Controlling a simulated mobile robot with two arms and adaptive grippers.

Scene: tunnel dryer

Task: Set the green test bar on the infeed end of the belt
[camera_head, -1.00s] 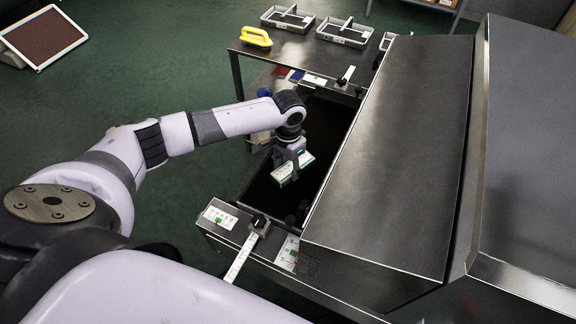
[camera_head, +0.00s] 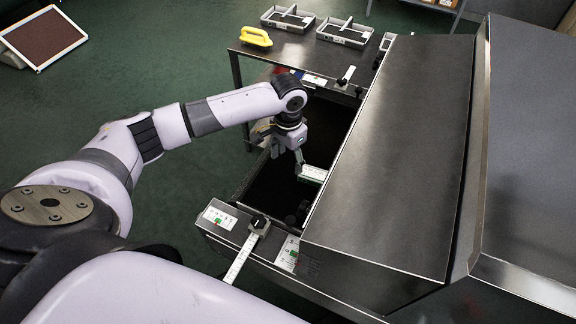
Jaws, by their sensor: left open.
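The green test bar (camera_head: 313,175) lies on the black belt (camera_head: 268,187), close to the lower edge of the dryer hood. Its pale top and a strip of green side show. My left gripper (camera_head: 287,160) is open above the belt, just left of the bar, with no bar between its fingers. One finger shows near the bar's left end; I cannot tell whether it touches. My right gripper is not in view.
The steel dryer hood (camera_head: 400,150) rises right of the belt. A front rail (camera_head: 235,221) with a ruled slide (camera_head: 243,255) borders the near end. Behind stands a steel table with a yellow handled object (camera_head: 256,37) and grey trays (camera_head: 287,19).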

